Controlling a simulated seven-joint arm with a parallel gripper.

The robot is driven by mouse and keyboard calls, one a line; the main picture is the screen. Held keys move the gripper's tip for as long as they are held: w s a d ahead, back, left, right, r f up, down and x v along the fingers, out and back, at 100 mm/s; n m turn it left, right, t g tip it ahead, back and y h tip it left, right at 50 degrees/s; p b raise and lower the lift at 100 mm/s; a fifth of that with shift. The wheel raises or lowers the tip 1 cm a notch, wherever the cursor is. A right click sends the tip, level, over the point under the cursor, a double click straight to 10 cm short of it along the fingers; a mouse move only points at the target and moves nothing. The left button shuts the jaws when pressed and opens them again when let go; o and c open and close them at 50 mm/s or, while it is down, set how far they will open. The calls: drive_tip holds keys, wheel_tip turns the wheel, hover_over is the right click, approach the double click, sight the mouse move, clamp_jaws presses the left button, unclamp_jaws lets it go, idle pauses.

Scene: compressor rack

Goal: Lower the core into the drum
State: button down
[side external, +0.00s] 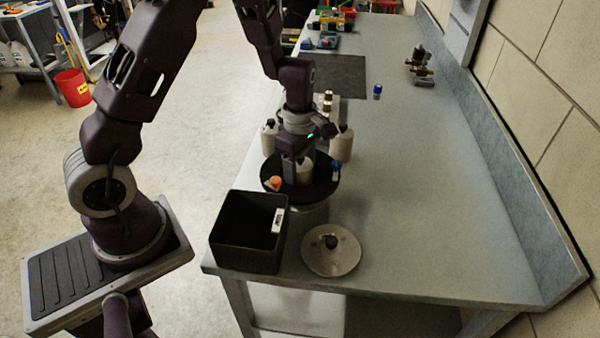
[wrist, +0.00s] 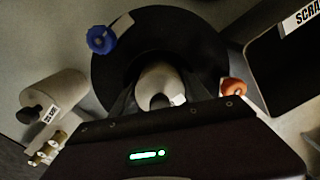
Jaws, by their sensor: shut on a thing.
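The drum (side external: 325,190) stands near the front of the bench, with a wide black round top that also shows in the wrist view (wrist: 200,45). A blue knob (side external: 336,167) and an orange knob (side external: 275,183) sit on opposite sides of its rim. My gripper (side external: 304,170) points down over the drum's middle and is shut on the off-white, rounded core (wrist: 158,80). In the wrist view the core lies within the dark centre of the ring. How deep it sits, and its lower end, I cannot tell.
A black bin (side external: 232,245) labelled SCRAP and a round metal lid (side external: 330,262) with a black knob stand in front of the drum. White bottles stand behind it at left (side external: 268,142) and right (side external: 346,145).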

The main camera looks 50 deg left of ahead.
drive_tip(key=shift+f, duration=0.2)
idle(0.3)
drive_tip(key=shift+r, duration=0.15)
drive_tip(key=shift+f, duration=0.3)
drive_tip(key=shift+r, duration=0.4)
drive_tip(key=shift+f, duration=0.1)
drive_tip(key=shift+f, duration=0.15)
drive_tip(key=shift+r, duration=0.25)
idle(0.6)
